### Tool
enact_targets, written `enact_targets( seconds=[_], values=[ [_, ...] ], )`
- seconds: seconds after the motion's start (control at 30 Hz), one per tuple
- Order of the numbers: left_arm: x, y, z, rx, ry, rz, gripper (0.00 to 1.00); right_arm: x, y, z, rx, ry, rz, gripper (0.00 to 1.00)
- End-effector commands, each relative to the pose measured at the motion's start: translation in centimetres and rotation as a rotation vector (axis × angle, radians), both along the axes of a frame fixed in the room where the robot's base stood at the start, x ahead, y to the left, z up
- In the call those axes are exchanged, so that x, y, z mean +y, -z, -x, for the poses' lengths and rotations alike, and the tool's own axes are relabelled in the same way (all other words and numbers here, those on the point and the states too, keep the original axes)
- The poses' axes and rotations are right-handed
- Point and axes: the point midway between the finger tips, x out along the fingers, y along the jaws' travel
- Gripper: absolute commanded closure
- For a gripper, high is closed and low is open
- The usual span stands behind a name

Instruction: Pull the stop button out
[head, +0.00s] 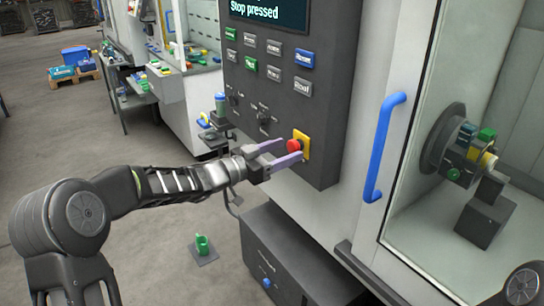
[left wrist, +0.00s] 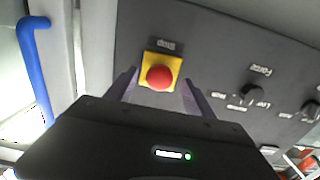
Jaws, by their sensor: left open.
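The red stop button (head: 294,145) sits on a yellow square plate (head: 303,142) at the lower right of the dark control panel. It also shows in the left wrist view as a red button (left wrist: 159,77) on its yellow plate (left wrist: 174,60). My left gripper (head: 277,153) is open, with its purple fingers pointing at the panel. In the left wrist view the two fingers (left wrist: 160,88) stand on either side of the button, with gaps between them and it. I cannot tell whether the fingertips reach the button's depth. The screen (head: 268,12) reads "Stop pressed". My right gripper is not in view.
The panel (head: 262,88) carries several grey, green and blue buttons and dark knobs (head: 264,118). A blue door handle (head: 383,147) stands right of the panel, beside a window onto a chuck (head: 452,145). A small green object (head: 202,246) is on the open floor.

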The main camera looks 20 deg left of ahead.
Motion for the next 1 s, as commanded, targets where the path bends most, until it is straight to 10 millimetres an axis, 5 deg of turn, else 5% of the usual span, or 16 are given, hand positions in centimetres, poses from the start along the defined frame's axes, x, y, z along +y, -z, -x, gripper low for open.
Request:
enact_targets(
  seconds=[0.23, 0.6, 1.0],
  values=[
    [-1.6, -0.1, -1.9, 0.000, 0.001, 0.001, 0.38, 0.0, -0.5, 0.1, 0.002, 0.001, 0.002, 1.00],
    [-1.8, -0.1, -2.2, -0.001, 0.000, 0.001, 0.38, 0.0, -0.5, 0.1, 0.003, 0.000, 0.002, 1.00],
    [-1.8, -0.1, -2.2, -0.001, 0.000, 0.001, 0.70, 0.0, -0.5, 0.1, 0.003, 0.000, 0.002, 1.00]
  ],
)
